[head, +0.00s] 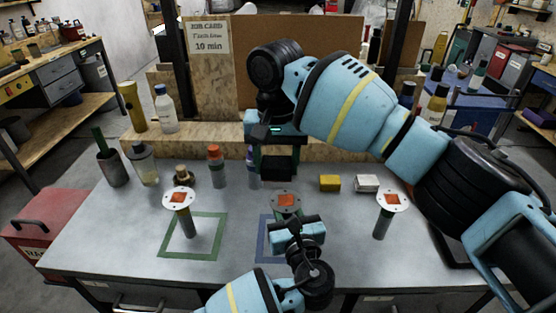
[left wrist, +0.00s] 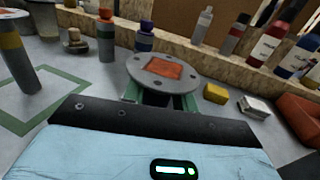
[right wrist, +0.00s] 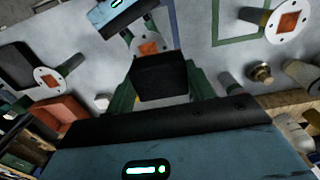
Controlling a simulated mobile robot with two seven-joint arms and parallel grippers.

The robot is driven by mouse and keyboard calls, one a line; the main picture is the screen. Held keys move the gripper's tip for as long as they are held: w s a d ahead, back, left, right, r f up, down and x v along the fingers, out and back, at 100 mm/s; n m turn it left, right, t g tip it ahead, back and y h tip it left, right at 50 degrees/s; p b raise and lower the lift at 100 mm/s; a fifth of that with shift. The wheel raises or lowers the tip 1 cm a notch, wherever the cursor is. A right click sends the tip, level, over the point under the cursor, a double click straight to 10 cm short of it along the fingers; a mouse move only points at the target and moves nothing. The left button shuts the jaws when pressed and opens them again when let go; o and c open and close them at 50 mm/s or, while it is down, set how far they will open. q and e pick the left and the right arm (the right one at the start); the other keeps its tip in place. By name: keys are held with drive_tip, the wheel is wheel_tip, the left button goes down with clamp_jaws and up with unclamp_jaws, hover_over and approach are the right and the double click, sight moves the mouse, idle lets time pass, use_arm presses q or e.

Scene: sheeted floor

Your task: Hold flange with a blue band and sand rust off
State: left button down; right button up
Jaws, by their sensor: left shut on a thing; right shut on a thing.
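The middle flange (head: 287,198) has a pale round plate with bolt holes and an orange rust patch, which also shows in the left wrist view (left wrist: 163,70). My left gripper (head: 290,215) is shut on this flange below its plate. Its pipe is mostly hidden, so I cannot see a band. My right gripper (head: 278,150) is shut on a black block (right wrist: 160,76), held just above and behind the flange plate. I cannot tell whether they touch. Other rust-patched flanges stand at left (head: 180,198) and right (head: 392,201); the left one's pipe shows an ochre band.
A green taped square (head: 190,255) lies at left, and a blue taped outline (head: 262,240) is partly hidden by my left arm. A yellow block (head: 330,183), a white block (head: 367,183) and several bottles stand along the back. The table's front left is clear.

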sight(275, 201)
drive_tip(key=shift+d+f, duration=0.15)
drive_tip(key=shift+f, duration=3.8)
drive_tip(key=shift+d+r, duration=0.1)
drive_tip(key=shift+d, duration=0.25)
drive_tip(key=shift+c, duration=0.4)
drive_tip(key=shift+w+d, duration=0.15)
drive_tip(key=shift+d, duration=1.45)
drive_tip(key=shift+s+a, duration=0.2)
drive_tip(key=shift+a, duration=2.05)
drive_tip(key=shift+d+r, duration=0.15)
drive_tip(key=shift+r, duration=3.9)
drive_tip(key=shift+f, duration=0.2)
